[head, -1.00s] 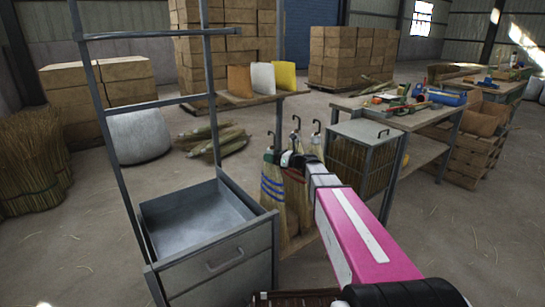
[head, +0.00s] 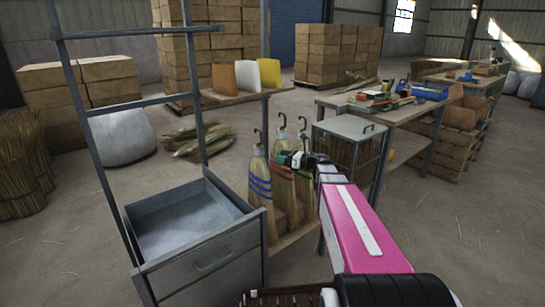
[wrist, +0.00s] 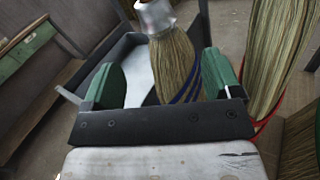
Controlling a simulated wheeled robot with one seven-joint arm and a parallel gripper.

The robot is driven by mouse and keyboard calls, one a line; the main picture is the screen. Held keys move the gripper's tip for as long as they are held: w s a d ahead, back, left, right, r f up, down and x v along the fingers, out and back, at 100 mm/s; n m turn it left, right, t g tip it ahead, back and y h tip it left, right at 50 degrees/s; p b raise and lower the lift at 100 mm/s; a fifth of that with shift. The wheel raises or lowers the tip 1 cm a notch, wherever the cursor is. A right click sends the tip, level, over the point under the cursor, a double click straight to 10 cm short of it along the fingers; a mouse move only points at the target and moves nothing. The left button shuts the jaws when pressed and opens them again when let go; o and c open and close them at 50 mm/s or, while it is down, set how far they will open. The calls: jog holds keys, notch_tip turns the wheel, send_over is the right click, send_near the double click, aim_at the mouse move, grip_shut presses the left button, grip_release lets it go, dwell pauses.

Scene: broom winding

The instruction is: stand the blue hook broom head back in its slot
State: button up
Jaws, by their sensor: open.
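The blue-banded broom head (head: 258,184), straw with a pale cap and a dark hook, stands about upright beside the grey drawer unit. Its lower end is partly hidden behind the drawer unit, so I cannot tell whether it sits in a slot. My gripper (head: 290,159) is open, just right of its cap. In the wrist view the broom head (wrist: 172,62) shows beyond and between the green fingertips of my gripper (wrist: 160,82), with its blue bands partly behind the right finger. I see no grip on it.
Red-banded broom heads (head: 283,185) stand close on the right, on a low wooden board (head: 292,238). The open grey drawer (head: 185,225) is at left. A wire-sided cabinet (head: 350,130) and a tool-covered workbench (head: 400,112) stand at right.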

jog(key=s+a+f+n+g+h, duration=0.2)
jog(key=s+f+n+g+h, duration=0.4)
jog(key=s+f+n, duration=0.7)
jog(key=s+d+f+n+g+h, duration=0.1)
jog(key=s+d+f+n+h, duration=0.6)
jog(key=s+n+h, duration=0.3)
jog(key=shift+s+d+f+n+g, duration=0.25)
jog(key=shift+s+d+n+g, duration=0.2)
jog(key=shift+s+n, duration=0.55)
